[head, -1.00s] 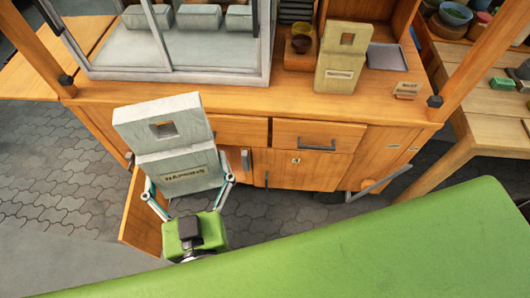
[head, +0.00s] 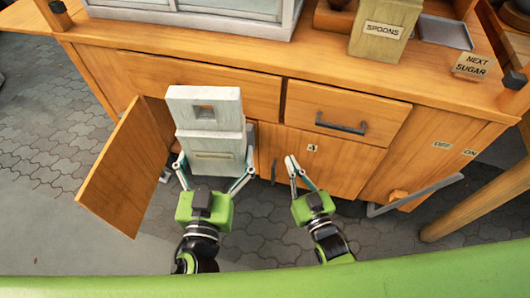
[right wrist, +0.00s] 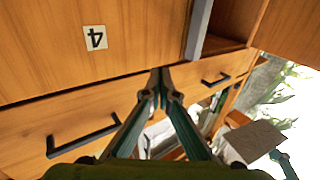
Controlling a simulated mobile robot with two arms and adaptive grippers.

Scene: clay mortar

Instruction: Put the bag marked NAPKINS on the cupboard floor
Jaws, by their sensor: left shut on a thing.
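The pale grey bag (head: 208,139) has a square hole in its top part and a label too small to read now; an earlier view reads NAPKINS. My left gripper (head: 213,163) is shut on its sides and holds it upright in front of the cupboard opening. The cupboard (head: 200,75) is wooden, and its left door (head: 125,170) stands open. The bag hides most of the opening, so the floor inside is not clearly seen. My right gripper (head: 293,162) is empty, its fingertips together, before the door marked 4; it also shows in the right wrist view (right wrist: 160,78).
A drawer handle (head: 341,124) juts out above the closed door (head: 335,160). A grey bar handle (head: 415,194) sticks out at the lower right. A SPOONS bag (head: 385,30) stands on the cupboard top. The paved floor in front is clear.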

